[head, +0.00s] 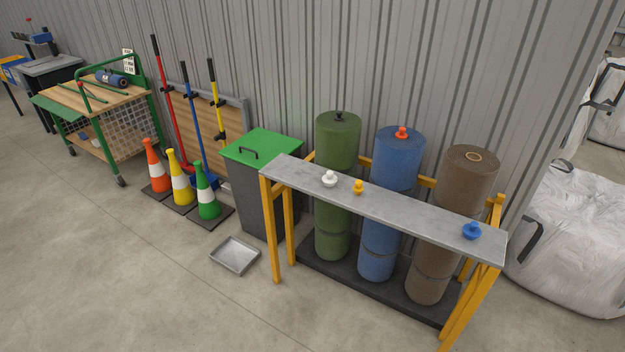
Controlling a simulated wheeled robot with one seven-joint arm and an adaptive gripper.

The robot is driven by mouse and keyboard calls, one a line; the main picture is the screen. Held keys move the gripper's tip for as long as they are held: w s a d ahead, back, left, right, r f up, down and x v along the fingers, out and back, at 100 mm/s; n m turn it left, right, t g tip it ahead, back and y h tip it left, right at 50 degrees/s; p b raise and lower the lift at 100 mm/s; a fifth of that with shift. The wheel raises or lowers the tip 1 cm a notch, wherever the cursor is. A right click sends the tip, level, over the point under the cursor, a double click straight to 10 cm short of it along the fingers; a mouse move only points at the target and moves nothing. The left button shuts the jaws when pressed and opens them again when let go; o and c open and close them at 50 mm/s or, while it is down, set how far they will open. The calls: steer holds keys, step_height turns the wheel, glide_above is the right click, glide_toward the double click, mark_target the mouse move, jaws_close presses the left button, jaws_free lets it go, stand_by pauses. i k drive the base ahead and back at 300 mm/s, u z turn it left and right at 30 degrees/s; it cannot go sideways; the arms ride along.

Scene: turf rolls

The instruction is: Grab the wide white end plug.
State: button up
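The white end plug (329,179) stands on the grey shelf top (410,212) of a yellow-legged stand, toward its left end. It has a wide round base and a small knob on top. A smaller yellow plug (358,187) stands just to its right. A blue plug (472,231) stands near the right end of the shelf. My gripper is not in this view.
Green (338,145), blue (398,160) and brown (468,180) rolls stand upright behind the shelf. A green-lidded bin (262,148) is left of it, with a metal tray (235,256) on the floor. Traffic cones (180,178) stand further left. The front floor is clear.

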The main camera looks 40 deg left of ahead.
mark_target(329, 180)
steer(key=u, duration=1.6)
